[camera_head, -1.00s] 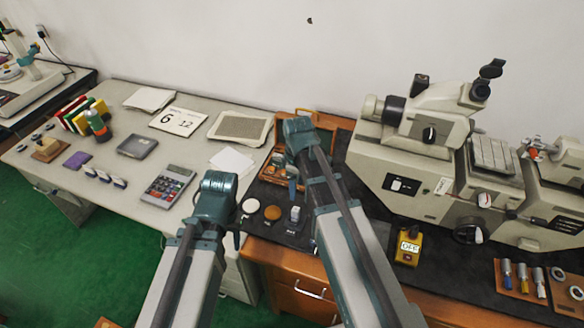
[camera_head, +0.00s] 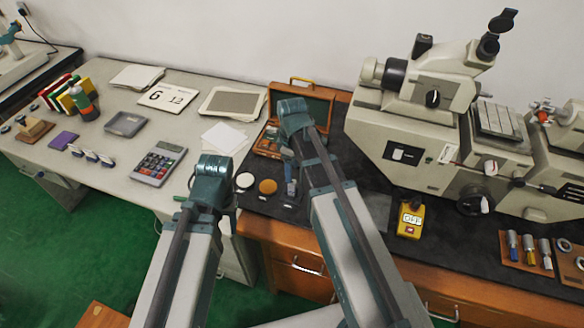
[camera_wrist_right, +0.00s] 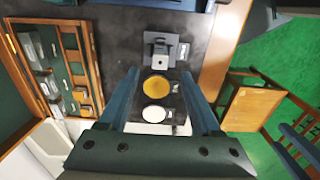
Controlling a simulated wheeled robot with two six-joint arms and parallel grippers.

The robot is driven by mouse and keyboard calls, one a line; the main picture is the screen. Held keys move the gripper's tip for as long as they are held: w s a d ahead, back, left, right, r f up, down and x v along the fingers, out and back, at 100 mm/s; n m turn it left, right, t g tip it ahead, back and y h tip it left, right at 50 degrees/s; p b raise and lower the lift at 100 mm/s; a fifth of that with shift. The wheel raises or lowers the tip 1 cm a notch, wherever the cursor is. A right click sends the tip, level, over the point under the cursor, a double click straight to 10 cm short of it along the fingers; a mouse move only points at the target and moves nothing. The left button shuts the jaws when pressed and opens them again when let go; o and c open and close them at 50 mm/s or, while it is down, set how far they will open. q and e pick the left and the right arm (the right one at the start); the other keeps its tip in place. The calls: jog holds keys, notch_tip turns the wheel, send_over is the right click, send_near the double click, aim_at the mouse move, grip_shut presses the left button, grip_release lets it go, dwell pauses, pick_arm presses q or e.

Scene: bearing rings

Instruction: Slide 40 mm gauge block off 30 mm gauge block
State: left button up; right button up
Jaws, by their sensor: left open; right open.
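A small grey gauge block (camera_head: 291,187) stands on the dark mat beside a white disc and an amber disc. In the right wrist view a pale block (camera_wrist_right: 160,61) sits with dark grey pieces around it, beyond the amber disc; I cannot tell which block is 40 mm and which 30 mm. My right gripper (camera_wrist_right: 161,78) is open and empty, its fingers spread either side of the discs and the block. In the head view my right gripper (camera_head: 287,152) is largely hidden by its arm. My left gripper (camera_head: 233,212) is open, left of the discs, mostly hidden.
An open wooden case (camera_head: 303,103) with several blocks lies behind my right arm. An amber disc (camera_head: 267,187) and a white disc (camera_head: 244,180) lie left of the block. A large measuring machine (camera_head: 408,140) and a yellow box (camera_head: 411,219) stand to the right.

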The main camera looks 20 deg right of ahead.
aim_at(292, 186)
notch_tip(292, 186, down, 7)
jog(key=b, duration=0.6)
jog(key=shift+f, duration=0.1)
grip_shut()
dwell(0.3)
